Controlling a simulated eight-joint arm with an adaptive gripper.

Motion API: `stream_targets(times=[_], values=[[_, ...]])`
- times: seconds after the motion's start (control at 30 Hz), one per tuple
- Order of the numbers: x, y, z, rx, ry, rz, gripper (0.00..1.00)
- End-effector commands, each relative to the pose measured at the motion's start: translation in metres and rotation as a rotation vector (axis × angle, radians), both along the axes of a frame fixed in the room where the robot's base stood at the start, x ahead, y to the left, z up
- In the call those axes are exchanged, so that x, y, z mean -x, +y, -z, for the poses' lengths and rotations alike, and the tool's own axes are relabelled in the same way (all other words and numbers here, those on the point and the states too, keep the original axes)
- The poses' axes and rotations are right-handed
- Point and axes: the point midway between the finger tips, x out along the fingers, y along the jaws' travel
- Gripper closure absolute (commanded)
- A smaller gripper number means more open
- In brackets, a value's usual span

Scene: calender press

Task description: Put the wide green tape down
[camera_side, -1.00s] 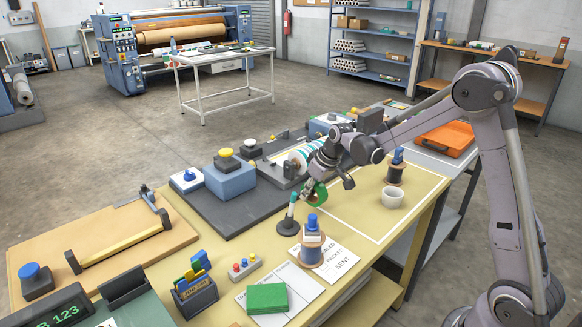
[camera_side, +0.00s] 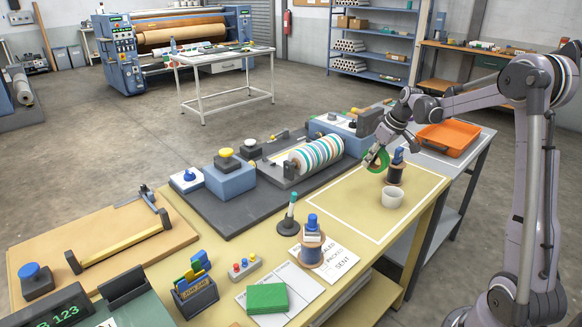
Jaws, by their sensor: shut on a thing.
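The wide green tape (camera_side: 379,161) is a green roll held upright at the end of my gripper (camera_side: 376,152). My gripper is shut on it. I cannot tell whether the tape touches the spool or the table. The arm reaches in from the right. The fingertips are small in this view and partly hidden by the tape.
A white-outlined area (camera_side: 350,205) on the yellow table (camera_side: 415,222) is mostly clear. A white ring (camera_side: 392,197) stands at its right. A striped roller (camera_side: 316,155) lies to the left, and an orange tray (camera_side: 447,137) is at the right.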

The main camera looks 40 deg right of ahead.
Motion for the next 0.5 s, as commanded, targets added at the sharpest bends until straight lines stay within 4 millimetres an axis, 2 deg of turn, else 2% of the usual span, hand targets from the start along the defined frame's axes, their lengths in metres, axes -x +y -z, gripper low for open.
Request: stream_targets(times=[0.03, 0.2, 0.33, 0.5], values=[[0.004, -0.022, 0.0, 0.0, -0.001, 0.016, 1.0], [0.015, -0.07, 0.0, 0.0, -0.003, 0.035, 1.0], [0.02, -0.088, 0.001, -0.001, -0.005, 0.04, 1.0], [0.006, -0.085, 0.011, 0.0, -0.006, 0.036, 1.0]])
